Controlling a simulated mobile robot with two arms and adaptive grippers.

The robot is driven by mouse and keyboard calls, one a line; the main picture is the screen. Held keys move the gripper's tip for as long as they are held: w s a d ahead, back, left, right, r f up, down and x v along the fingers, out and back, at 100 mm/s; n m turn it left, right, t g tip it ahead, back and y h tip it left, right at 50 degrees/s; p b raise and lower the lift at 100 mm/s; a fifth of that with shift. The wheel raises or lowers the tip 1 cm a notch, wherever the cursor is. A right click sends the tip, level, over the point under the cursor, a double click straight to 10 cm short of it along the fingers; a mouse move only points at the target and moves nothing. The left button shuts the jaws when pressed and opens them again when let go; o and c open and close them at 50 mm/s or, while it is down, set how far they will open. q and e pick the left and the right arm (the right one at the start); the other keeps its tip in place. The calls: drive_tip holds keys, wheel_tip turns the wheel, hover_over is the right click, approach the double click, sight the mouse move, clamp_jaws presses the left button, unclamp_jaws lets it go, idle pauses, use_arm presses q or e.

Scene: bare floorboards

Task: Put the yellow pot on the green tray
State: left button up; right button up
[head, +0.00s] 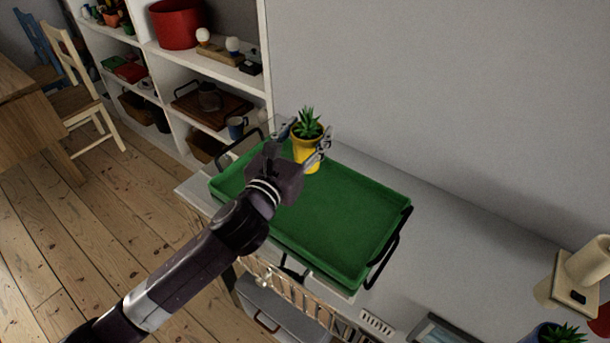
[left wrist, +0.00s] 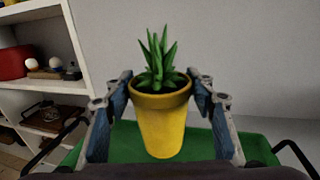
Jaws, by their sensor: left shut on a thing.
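The yellow pot (head: 306,156) holds a small green spiky plant and is upright over the far left part of the green tray (head: 340,225). My left gripper (head: 306,143) has its fingers on both sides of the pot near the rim and is shut on it. In the left wrist view the yellow pot (left wrist: 162,125) stands between the two fingers, with the green tray (left wrist: 200,146) behind and below. I cannot tell whether the pot's base touches the tray. My right gripper is not in view.
The tray has black handles and lies on a grey-white counter (head: 440,235) against the wall. A white shelf unit (head: 165,60) stands at the upper left. A beige object (head: 575,280) and another plant (head: 560,333) are at the right. Most of the tray is clear.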

sight(307, 154)
use_arm(q)
wheel_tip(307, 154, down, 6)
drive_tip(key=shift+f+b, duration=0.1)
drive_tip(key=shift+b, duration=0.4)
drive_tip(key=shift+f, duration=0.5)
drive_tip(key=shift+f+b, duration=0.55)
drive_tip(key=shift+f, duration=1.55)
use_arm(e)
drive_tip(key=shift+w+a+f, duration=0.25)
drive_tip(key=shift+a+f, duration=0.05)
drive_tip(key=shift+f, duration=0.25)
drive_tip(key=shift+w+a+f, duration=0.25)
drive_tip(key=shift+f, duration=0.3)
use_arm(q)
drive_tip(key=shift+a+f, duration=0.1)
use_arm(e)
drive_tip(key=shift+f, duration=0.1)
use_arm(q)
drive_tip(key=o, duration=1.1)
drive_tip(key=shift+f, duration=0.2)
drive_tip(key=o, duration=0.4)
drive_tip(key=shift+o, duration=0.2)
drive_tip(key=shift+r, duration=0.1)
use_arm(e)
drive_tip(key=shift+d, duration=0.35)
